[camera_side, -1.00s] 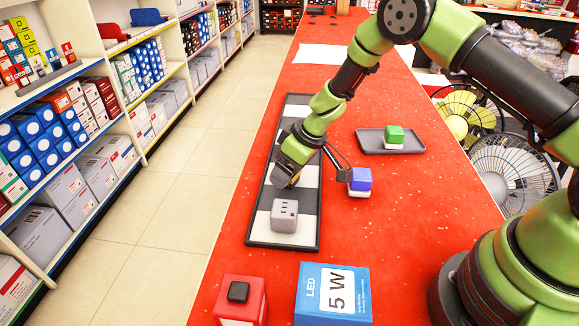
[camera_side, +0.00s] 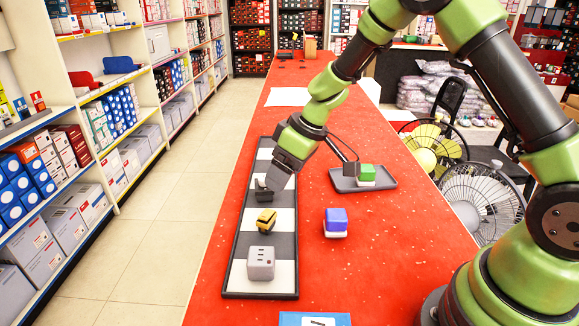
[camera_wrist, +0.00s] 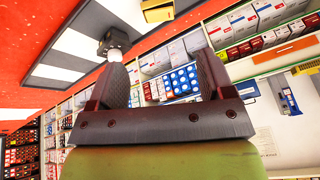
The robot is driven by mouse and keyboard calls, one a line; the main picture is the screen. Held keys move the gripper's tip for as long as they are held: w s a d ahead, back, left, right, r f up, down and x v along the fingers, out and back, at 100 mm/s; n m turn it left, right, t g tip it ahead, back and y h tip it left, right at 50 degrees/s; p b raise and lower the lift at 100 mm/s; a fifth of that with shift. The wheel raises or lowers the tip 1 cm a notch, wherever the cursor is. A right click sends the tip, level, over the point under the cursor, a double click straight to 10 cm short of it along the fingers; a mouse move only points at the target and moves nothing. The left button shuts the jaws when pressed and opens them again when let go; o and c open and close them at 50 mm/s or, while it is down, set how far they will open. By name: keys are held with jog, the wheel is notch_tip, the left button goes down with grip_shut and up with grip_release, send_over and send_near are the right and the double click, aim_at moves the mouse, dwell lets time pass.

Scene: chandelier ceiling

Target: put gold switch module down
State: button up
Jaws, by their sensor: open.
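The gold switch module (camera_side: 266,220) sits on the long dark tray (camera_side: 233,282) with pale squares, between the grey cube module (camera_side: 261,263) and my gripper (camera_side: 274,184). It looks gold-yellow with dark parts. In the wrist view it shows partly at the top edge (camera_wrist: 158,10). My gripper is just beyond it, low over the tray and apart from it. In the wrist view my gripper (camera_wrist: 163,75) has its fingers spread, with nothing held between them.
A blue-and-white module (camera_side: 335,222) stands on the red counter right of the tray. A small dark tray (camera_side: 378,184) holds a green-and-white module (camera_side: 366,174). A blue box (camera_side: 314,319) is cut off at the bottom edge. Counter between the trays is mostly clear.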

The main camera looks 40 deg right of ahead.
jog(key=s+d+r+m+t+h, duration=0.2)
jog(key=d+r+m+t+h, duration=0.15)
jog(key=r, duration=0.65)
jog(key=s+d+r+m+t+h, duration=0.15)
jog(key=r+t, duration=0.25)
jog(key=r, duration=0.6)
jog(key=s+a+f+m+g+y, duration=0.1)
jog(key=s+a+g+y, duration=0.1)
jog(key=s, duration=0.8)
jog(key=s+a+f+m+g+y, duration=0.1)
jog(key=s+a+m+g+y, duration=0.1)
jog(key=s, duration=0.8)
jog(key=shift+a, duration=0.85)
